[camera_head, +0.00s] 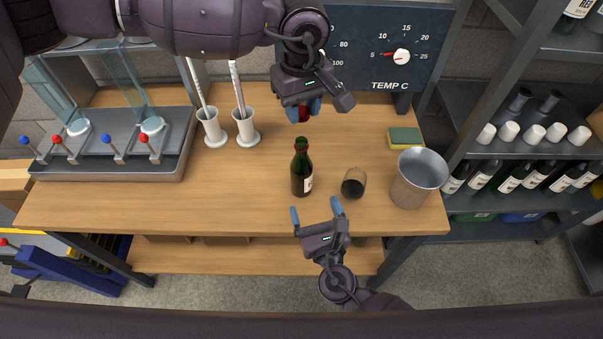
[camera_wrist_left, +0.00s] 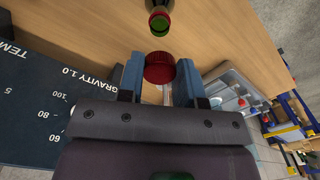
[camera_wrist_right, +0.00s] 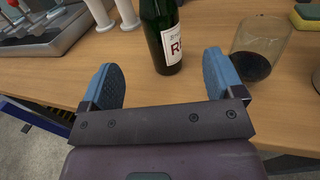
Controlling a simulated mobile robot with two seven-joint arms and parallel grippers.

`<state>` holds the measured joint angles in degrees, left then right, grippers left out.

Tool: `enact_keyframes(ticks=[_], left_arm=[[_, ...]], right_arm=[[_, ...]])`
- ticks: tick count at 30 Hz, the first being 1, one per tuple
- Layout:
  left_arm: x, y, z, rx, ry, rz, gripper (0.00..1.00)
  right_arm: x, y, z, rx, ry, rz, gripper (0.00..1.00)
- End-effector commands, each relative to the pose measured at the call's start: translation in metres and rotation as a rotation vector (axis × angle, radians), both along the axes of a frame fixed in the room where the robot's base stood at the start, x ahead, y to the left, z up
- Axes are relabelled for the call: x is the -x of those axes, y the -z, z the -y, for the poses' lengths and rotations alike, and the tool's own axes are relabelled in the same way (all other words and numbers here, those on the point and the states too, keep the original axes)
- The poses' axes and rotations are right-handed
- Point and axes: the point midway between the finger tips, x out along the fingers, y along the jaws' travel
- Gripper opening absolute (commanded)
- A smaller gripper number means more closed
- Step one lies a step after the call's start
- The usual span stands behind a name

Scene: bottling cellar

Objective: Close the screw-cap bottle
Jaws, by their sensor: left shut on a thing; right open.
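A dark green bottle (camera_head: 302,170) with a white label stands upright on the wooden table, its mouth bare. It also shows in the right wrist view (camera_wrist_right: 160,37), and its open neck in the left wrist view (camera_wrist_left: 159,20). My left gripper (camera_head: 303,107) is above and behind the bottle, shut on a red screw cap (camera_wrist_left: 159,67); the cap is clear of the bottle's neck. In the head view the cap (camera_head: 304,113) is partly hidden by the fingers. My right gripper (camera_head: 318,211) is open and empty at the table's front, with the bottle just beyond its fingers.
A glass with dark liquid (camera_head: 354,183) stands close right of the bottle. A metal bucket (camera_head: 418,178) and a sponge (camera_head: 405,137) are farther right. Two white cylinders (camera_head: 246,131) with tubes and a filler tray (camera_head: 110,165) are on the left. The table left of the bottle is clear.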

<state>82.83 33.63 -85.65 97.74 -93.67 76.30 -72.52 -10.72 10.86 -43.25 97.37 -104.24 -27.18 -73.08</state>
Motion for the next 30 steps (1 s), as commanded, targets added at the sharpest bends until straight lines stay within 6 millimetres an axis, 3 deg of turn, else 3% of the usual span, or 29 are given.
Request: enact_keyframes(ticks=[14, 30], left_arm=[[0.0, 0.0, 0.0, 0.0, -0.001, 0.0, 0.11], [0.0, 0.0, 0.0, 0.0, 0.0, 0.0, 0.11]], right_arm=[[-0.009, 0.0, -0.003, -0.001, 0.0, 0.001, 0.87], [-0.087, -0.001, -0.023, -0.001, 0.001, 0.001, 0.87]])
